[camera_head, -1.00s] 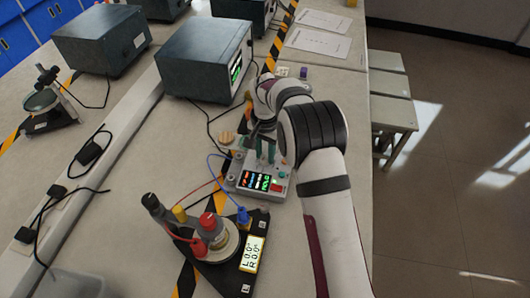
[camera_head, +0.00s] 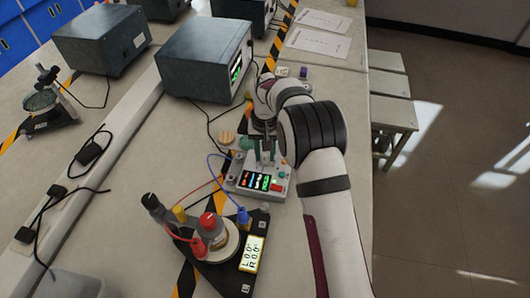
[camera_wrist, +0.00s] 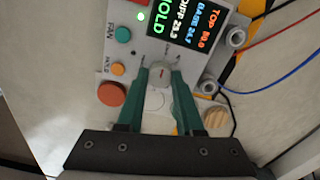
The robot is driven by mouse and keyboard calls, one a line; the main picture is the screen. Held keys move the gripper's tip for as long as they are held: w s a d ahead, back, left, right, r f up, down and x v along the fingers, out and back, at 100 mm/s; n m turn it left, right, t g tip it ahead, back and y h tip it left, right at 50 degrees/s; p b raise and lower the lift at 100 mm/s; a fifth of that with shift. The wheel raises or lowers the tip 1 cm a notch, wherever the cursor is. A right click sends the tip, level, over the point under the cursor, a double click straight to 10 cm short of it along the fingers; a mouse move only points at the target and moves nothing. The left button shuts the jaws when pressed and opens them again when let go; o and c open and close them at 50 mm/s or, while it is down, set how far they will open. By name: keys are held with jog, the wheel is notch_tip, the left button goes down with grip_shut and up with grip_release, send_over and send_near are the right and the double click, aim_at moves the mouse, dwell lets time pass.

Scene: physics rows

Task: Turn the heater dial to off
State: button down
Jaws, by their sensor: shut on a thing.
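The heater unit (camera_head: 238,184) is a small grey box with a lit screen (camera_head: 263,182), on the bench at the middle of the head view. In the wrist view its screen (camera_wrist: 186,22) shows coloured readings, including green HOLD. The grey dial (camera_wrist: 158,74) sits below the screen there, with a pale pointer mark. My gripper (camera_wrist: 160,86) has green fingers on both sides of the dial and is shut on it. In the head view my gripper (camera_head: 265,152) reaches down onto the unit, and the dial is hard to make out there.
A green button (camera_wrist: 122,34), an orange button (camera_wrist: 117,69) and a red button (camera_wrist: 112,94) lie left of the dial in the wrist view. Red and blue cables run to a black stand (camera_head: 215,268) in front. A large grey instrument (camera_head: 203,60) stands behind.

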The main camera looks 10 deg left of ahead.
aim_at(265, 157)
dwell(0.4)
jog(key=c, duration=0.5)
grip_release()
jog(key=shift+c, duration=0.2)
jog(key=shift+r, duration=0.1)
notch_tip(265, 157, up, 16)
jog(key=shift+f, duration=0.2)
jog(key=shift+d+r, duration=0.1)
